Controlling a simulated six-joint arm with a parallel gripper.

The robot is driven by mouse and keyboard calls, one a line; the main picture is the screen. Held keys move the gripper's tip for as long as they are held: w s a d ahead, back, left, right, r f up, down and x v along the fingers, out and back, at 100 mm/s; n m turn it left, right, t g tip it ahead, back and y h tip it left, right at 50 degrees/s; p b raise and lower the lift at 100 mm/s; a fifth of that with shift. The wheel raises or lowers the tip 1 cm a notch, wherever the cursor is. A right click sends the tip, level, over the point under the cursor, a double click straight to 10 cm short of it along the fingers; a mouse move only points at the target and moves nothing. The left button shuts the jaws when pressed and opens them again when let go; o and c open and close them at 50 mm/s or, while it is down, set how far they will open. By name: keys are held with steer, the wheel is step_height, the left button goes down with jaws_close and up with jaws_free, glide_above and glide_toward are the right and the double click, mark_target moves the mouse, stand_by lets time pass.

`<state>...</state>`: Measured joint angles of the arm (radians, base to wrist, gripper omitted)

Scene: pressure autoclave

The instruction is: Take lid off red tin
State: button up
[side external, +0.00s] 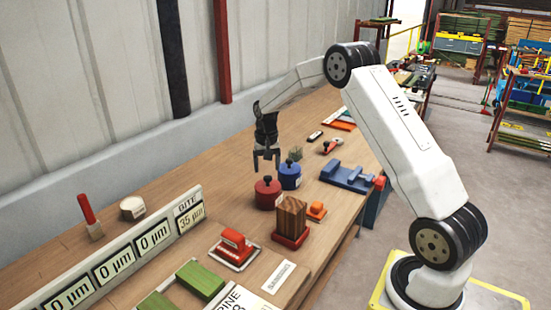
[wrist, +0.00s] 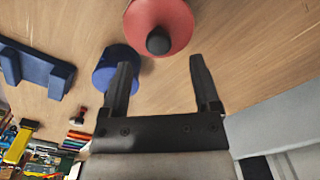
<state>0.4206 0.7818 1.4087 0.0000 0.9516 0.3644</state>
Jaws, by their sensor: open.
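The red tin (side external: 268,194) stands upright on the wooden bench, with its lid and a dark knob (side external: 267,179) on top. In the wrist view the red lid (wrist: 176,18) shows at the top edge, with its black knob (wrist: 158,41) just beyond and between my fingertips. My gripper (side external: 266,166) points down above the red tin, fingers apart and empty. It also shows in the wrist view (wrist: 160,62). The red tin's body is mostly hidden under its lid in the wrist view.
A blue tin (side external: 290,177) with a knob stands close behind the red one, and in the wrist view it (wrist: 112,72) lies near my left finger. A wooden block on a red base (side external: 291,217) stands in front. A blue fixture (side external: 347,177) sits to the right.

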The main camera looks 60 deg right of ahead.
mark_target(268, 177)
steer(key=shift+s+f, duration=0.1)
steer(key=shift+f, duration=2.25)
jaws_close()
